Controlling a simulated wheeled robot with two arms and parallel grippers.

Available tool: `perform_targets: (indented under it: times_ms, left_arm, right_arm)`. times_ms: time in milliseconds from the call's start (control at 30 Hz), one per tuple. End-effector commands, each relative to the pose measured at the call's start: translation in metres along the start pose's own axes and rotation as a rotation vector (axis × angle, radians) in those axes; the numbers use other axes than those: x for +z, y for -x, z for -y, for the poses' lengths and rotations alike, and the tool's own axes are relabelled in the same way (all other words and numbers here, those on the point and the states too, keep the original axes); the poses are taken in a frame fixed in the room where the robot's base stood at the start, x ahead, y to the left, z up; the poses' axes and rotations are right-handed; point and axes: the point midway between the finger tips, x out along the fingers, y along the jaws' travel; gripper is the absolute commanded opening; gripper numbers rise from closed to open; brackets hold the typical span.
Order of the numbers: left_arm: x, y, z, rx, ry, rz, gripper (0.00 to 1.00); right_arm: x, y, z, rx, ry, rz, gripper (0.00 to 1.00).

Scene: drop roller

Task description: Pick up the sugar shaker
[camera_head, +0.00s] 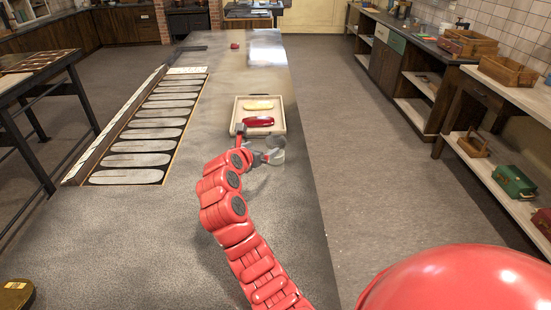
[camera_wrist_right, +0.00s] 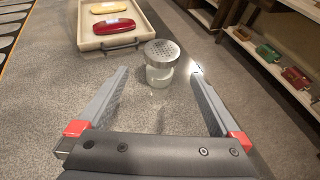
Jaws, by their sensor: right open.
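The sugar shaker (camera_wrist_right: 161,70) is a small clear glass jar with a perforated metal lid. It stands upright on the grey table just in front of the tray. In the head view the shaker (camera_head: 276,148) is small and partly hidden by my right gripper (camera_head: 268,153). In the right wrist view the gripper's two fingers are spread wide, one to each side of the shaker. The shaker is at the level of the fingertips, with a gap on both sides. My left gripper does not show.
A cream tray (camera_head: 240,104) behind the shaker holds a red case (camera_head: 258,121) and a yellow case (camera_head: 258,105). A long rack with oval slots (camera_head: 138,146) lies along the table's left side. The table's right edge is close to the shaker. The front table area is mostly clear.

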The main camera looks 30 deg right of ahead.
Motion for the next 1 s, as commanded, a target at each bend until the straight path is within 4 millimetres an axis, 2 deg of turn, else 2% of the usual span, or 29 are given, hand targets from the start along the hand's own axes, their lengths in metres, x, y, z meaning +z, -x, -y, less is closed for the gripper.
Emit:
perform_targets:
  times_ms: [200,500,867,1000]
  left_arm:
    - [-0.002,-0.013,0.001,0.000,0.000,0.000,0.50]
    - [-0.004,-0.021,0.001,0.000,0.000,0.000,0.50]
    - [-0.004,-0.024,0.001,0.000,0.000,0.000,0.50]
    - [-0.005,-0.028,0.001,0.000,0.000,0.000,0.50]
  right_arm:
    - [0.002,-0.045,0.002,-0.007,0.001,-0.006,1.00]
    - [0.001,-0.094,0.002,-0.004,0.001,-0.003,1.00]
    - [0.001,-0.113,0.002,-0.002,0.000,-0.002,1.00]
    - [-0.002,-0.128,0.004,-0.004,0.001,-0.006,1.00]
